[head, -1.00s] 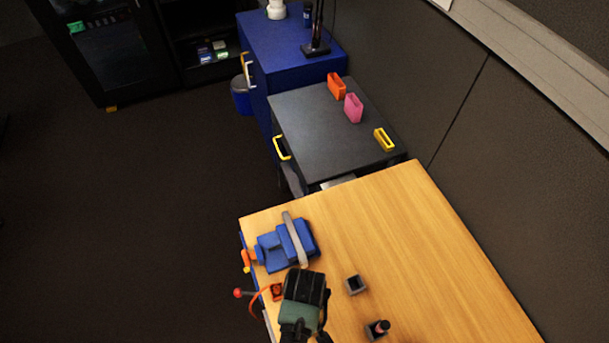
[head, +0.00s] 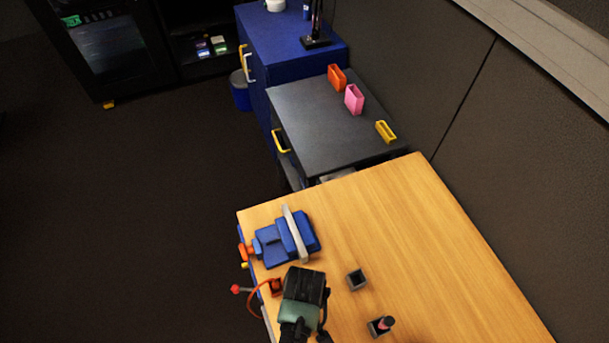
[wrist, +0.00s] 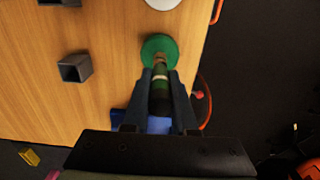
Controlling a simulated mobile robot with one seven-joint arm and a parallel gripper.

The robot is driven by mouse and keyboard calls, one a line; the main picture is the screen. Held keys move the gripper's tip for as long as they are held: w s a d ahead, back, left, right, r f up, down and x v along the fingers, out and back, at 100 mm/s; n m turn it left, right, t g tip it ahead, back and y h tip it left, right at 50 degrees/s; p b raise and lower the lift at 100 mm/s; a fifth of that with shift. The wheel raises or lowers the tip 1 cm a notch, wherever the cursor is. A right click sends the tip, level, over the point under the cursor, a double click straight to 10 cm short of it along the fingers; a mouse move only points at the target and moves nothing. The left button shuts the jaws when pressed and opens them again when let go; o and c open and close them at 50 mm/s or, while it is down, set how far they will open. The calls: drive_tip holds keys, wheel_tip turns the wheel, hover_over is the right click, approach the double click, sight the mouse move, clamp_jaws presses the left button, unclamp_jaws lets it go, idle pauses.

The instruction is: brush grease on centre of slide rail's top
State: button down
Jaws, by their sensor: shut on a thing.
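The slide rail (head: 295,232) is a pale grey bar, seated across a blue vise (head: 271,250) at the table's far left corner. My gripper (wrist: 160,82) is shut on a dark green brush handle (wrist: 160,98) with a pale band. The brush's far end lies over a round green thing (wrist: 159,47); whether it touches it I cannot tell. In the head view my dark gripper body is just in front of the vise, apart from the rail, and hides the brush. In the wrist view part of the blue vise (wrist: 158,124) shows behind the handle; the rail is not clear there.
On the wooden table (head: 430,250), a square dark cup (head: 357,280) and a holder with a dark, red-marked item (head: 382,326) stand to the right. A red-knobbed lever (head: 236,289) and red cord are at the left edge. The table's right side is clear.

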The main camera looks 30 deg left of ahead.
drive_tip(key=shift+f+b, duration=0.35)
drive_tip(key=shift+f, duration=0.15)
idle(0.5)
drive_tip(key=shift+s+f, duration=0.1)
idle(1.2)
drive_tip(key=shift+p, duration=0.35)
wheel_tip(320, 180, up, 7)
drive_tip(key=p, duration=0.7)
idle(0.6)
